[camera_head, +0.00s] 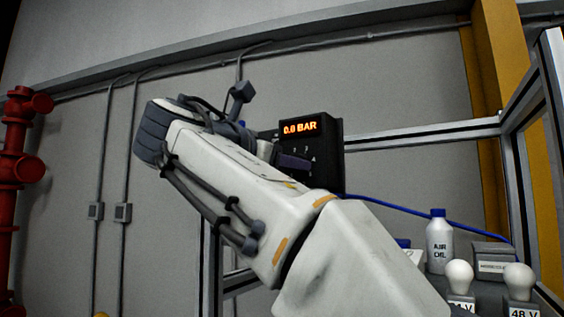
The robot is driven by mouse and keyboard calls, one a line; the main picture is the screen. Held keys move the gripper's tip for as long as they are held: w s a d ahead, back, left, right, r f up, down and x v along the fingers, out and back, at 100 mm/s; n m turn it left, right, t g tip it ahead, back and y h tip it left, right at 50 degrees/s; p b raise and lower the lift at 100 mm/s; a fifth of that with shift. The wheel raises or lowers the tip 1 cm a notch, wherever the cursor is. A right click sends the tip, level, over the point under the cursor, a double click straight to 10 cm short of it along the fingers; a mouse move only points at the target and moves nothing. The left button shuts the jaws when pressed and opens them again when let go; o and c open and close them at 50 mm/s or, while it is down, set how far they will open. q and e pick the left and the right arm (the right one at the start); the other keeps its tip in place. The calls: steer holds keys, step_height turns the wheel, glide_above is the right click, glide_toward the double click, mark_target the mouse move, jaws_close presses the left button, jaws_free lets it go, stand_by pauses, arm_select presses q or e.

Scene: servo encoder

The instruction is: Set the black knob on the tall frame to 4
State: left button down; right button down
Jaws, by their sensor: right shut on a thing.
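A black box (328,153) with a lit orange display reading 0.0 BAR (300,128) is mounted on the tall metal frame (420,134). Small white scale marks show on its face below the display, too small to read surely. My right arm comes in from the lower right and crosses in front of the box. My right gripper (293,161) is at the box's face, just under the display, shut on the black knob. The knob is mostly hidden by the gripper and arm, so its pointer setting cannot be seen. My left gripper is not in view.
A white bottle with a blue cap (439,242), white bulbs (459,276) and a grey box (492,254) stand at the lower right. A blue hose (400,208) runs behind them. Red pipework (20,150) is at the far left, a yellow post (492,120) at the right.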

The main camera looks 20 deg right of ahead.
steer(key=shift+s+d+n+t+y+b, duration=0.2)
steer(key=shift+n+b, duration=0.85)
steer(key=shift+n, duration=4.2)
steer(key=shift+w+a+n+t+y+b, duration=0.25)
steer(key=shift+n+b, duration=0.85)
steer(key=shift+n, duration=4.1)
steer(key=shift+s+d+n+t+y+b, duration=0.2)
steer(key=shift+n+b, duration=0.85)
steer(key=shift+n, duration=4.2)
steer(key=shift+m+h, duration=0.25)
steer(key=shift+m, duration=0.15)
steer(key=shift+c, duration=2.3)
jaws_free()
steer(key=shift+r, duration=0.1)
steer(key=shift+s, duration=0.15)
